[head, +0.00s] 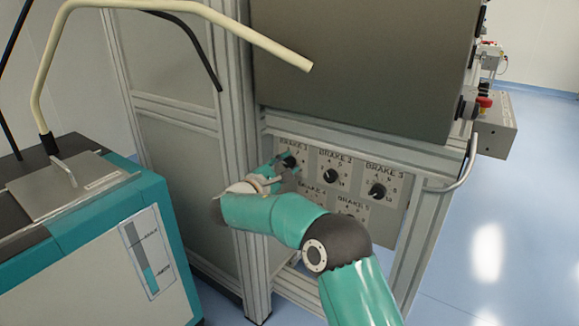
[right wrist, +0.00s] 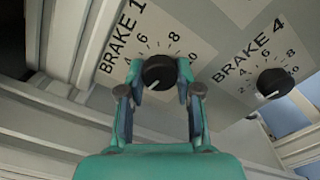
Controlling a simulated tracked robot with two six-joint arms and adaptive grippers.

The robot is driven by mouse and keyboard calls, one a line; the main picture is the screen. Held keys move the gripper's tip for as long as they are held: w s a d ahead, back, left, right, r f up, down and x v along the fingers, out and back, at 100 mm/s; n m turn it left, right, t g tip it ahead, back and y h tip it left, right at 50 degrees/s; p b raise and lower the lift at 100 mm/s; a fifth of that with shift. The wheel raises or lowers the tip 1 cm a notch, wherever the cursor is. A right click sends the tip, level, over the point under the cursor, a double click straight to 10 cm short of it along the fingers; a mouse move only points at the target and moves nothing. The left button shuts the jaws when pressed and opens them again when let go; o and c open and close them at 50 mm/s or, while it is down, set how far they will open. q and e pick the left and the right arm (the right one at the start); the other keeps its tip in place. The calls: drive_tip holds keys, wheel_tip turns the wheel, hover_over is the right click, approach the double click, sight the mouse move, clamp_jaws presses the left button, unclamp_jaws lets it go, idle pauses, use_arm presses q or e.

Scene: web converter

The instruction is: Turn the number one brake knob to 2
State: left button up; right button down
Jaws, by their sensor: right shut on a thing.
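The number one brake knob (right wrist: 159,72) is a round black knob under the label BRAKE 1, on a light grey panel (head: 335,150). In the right wrist view a pale pointer mark shows at its lower left; the 4, 6, 8 and 10 marks show around its far side, and the low end of the scale is hidden. My right gripper (right wrist: 159,78) is shut on this knob, one finger on each side. In the head view the knob (head: 289,160) shows just past the fingers of my right gripper (head: 284,167). My left gripper is out of view.
The BRAKE 2 knob (head: 330,176), the BRAKE 3 knob (head: 377,190) and the BRAKE 4 knob (right wrist: 271,82) sit close by. A metal frame post (head: 240,190) stands left of the panel. A large grey box (head: 360,70) overhangs it.

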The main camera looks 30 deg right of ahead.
drive_tip(key=shift+w+a+f, duration=0.1)
drive_tip(key=shift+a+f, duration=0.25)
drive_tip(key=shift+a, duration=0.05)
drive_tip(key=c, duration=0.8)
unclamp_jaws()
drive_tip(key=shift+r, duration=0.1)
drive_tip(key=shift+c, duration=0.2)
drive_tip(key=shift+o, duration=0.3)
drive_tip(key=shift+d+r, duration=0.1)
drive_tip(key=v, duration=1.2)
